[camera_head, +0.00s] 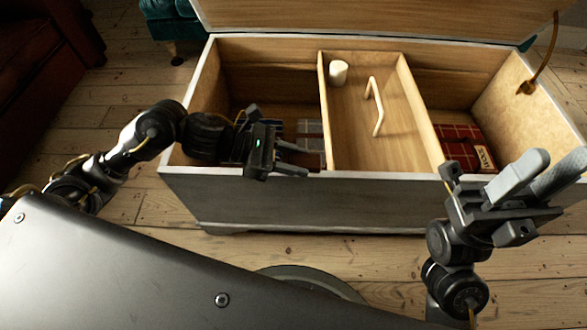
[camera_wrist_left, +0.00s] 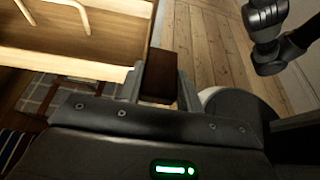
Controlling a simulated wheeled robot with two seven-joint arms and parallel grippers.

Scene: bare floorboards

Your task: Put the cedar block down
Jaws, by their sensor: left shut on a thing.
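The cedar block (camera_wrist_left: 160,76) is a small brown block between the two fingers of my left gripper (camera_wrist_left: 160,88) in the left wrist view. The fingers are shut on its sides. In the head view my left gripper (camera_head: 292,159) is over the left part of an open chest (camera_head: 330,200), close to its front wall; I cannot make out the block there. My right gripper (camera_head: 540,178) is at the chest's front right, with its fingers apart and nothing seen between them.
A wooden tray (camera_head: 365,150) with a pale handle (camera_head: 375,105) and a white cylinder (camera_head: 338,72) spans the chest's middle. Folded plaid cloths (camera_head: 455,140) lie in the chest. The raised lid (camera_head: 370,18) is behind. Bare floorboards (camera_head: 150,212) show in front and left.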

